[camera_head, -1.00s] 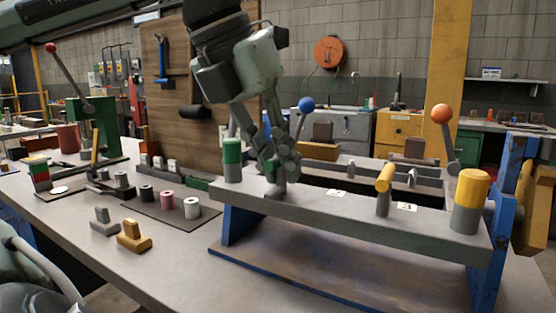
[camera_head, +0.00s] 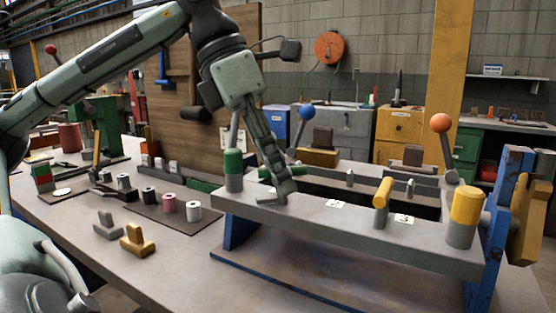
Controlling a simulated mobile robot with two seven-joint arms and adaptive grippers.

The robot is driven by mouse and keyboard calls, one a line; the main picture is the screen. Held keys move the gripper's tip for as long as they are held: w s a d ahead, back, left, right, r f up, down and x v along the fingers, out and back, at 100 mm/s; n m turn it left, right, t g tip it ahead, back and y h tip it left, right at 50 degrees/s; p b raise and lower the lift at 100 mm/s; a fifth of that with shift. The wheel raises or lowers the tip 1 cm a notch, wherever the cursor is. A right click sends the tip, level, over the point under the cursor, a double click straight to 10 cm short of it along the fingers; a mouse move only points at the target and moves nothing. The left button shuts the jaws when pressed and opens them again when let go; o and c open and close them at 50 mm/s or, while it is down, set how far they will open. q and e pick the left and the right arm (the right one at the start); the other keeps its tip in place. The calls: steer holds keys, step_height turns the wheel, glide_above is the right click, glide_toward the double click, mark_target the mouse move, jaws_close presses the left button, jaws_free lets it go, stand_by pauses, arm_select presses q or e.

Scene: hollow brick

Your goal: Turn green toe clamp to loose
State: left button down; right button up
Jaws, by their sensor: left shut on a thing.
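The green toe clamp (camera_head: 266,172) stands on the grey beam (camera_head: 340,225), near its left end. My left gripper (camera_head: 285,190) reaches down from above, tilted, and is shut on the green toe clamp. A small white label (camera_head: 336,204) lies on the beam to the right of the gripper. My right gripper is not in view.
A green-topped post (camera_head: 233,162) stands close left of the gripper. A yellow clamp (camera_head: 382,194) and a yellow-topped post (camera_head: 464,207) stand further right on the beam. Levers with a blue ball (camera_head: 306,112) and an orange ball (camera_head: 440,123) rise behind.

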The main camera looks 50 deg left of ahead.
arm_select(q)
steer(key=m+g+p, duration=0.1)
steer(key=m, duration=0.1)
steer(key=shift+w+m+h, duration=0.1)
steer(key=shift+m+h, duration=0.2)
steer(key=shift+m, duration=0.1)
steer(key=shift+m+g, duration=0.3)
steer(key=shift+m, duration=0.1)
steer(key=shift+m+g, duration=0.3)
steer(key=shift+m, duration=0.6)
steer(key=shift+w+m+g, duration=0.1)
steer(key=shift+m+g, duration=0.5)
steer(key=shift+m, duration=0.6)
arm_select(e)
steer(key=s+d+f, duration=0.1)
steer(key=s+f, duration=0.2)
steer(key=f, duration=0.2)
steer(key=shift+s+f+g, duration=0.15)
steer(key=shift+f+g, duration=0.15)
arm_select(q)
steer(key=shift+m, duration=0.3)
steer(key=c, duration=1.5)
jaws_free()
steer(key=shift+o, duration=0.2)
steer(key=v, duration=1.2)
